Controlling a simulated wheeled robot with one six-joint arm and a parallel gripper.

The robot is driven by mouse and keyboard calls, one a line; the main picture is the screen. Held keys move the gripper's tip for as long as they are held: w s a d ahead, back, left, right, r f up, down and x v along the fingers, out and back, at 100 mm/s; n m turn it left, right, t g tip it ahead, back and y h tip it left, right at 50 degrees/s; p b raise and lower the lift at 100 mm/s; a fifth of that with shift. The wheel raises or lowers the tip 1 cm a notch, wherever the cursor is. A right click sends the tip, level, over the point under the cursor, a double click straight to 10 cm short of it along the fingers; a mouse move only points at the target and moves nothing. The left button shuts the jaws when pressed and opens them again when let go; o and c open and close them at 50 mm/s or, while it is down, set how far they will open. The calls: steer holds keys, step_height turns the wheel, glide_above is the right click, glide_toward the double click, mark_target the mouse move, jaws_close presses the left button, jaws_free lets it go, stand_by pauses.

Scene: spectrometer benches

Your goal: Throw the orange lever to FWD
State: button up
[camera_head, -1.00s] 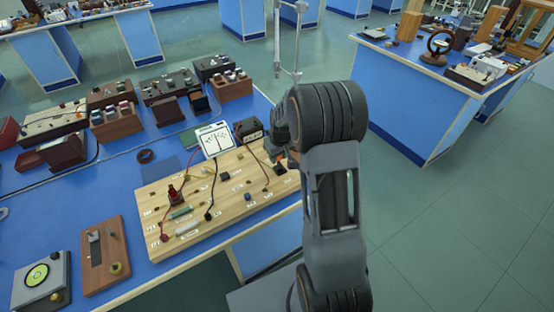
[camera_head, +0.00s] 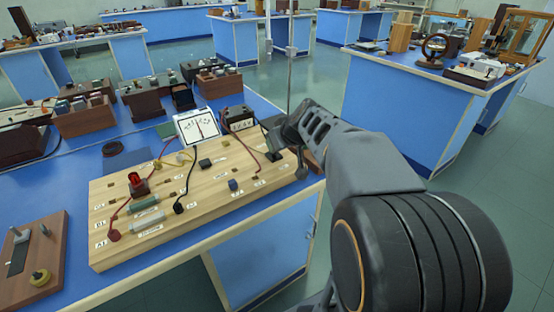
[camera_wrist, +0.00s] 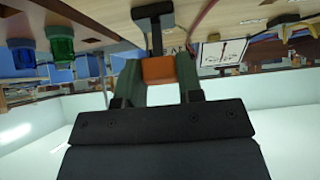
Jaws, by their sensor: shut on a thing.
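The orange lever (camera_wrist: 158,70) shows in the wrist view as an orange block at the end of a dark stem (camera_wrist: 156,40), with a wider dark piece beyond it. My gripper (camera_wrist: 157,78) has one finger on each side of the orange block and is shut on it. In the head view my gripper (camera_head: 290,153) is at the right end of the wooden board (camera_head: 165,241). There the lever is hidden by my gripper and wrist. I cannot read a FWD label, and I cannot tell which position the lever is in.
The board carries several small parts and wires, a white meter card (camera_head: 197,127) and a dark box (camera_head: 238,117) close to my gripper. Wooden blocks with terminals (camera_head: 85,117) stand behind. Blue and green caps (camera_wrist: 60,48) show in the wrist view.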

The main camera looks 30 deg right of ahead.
steer(key=b, duration=0.1)
steer(key=t+b, duration=0.1)
steer(key=b, duration=0.1)
steer(key=shift+s+f, duration=0.2)
steer(key=shift+f, duration=0.15)
steer(key=shift+b, duration=0.3)
steer(key=shift+s+r+b, duration=0.1)
steer(key=shift+r+b, duration=0.1)
steer(key=shift+b, duration=0.15)
steer(key=o, duration=0.9)
steer(key=shift+o, duration=0.2)
steer(key=p+v, duration=0.2)
steer(key=v, duration=1.1)
steer(key=shift+s+d, duration=0.15)
steer(key=shift+s, duration=0.3)
steer(key=shift+r, duration=0.1)
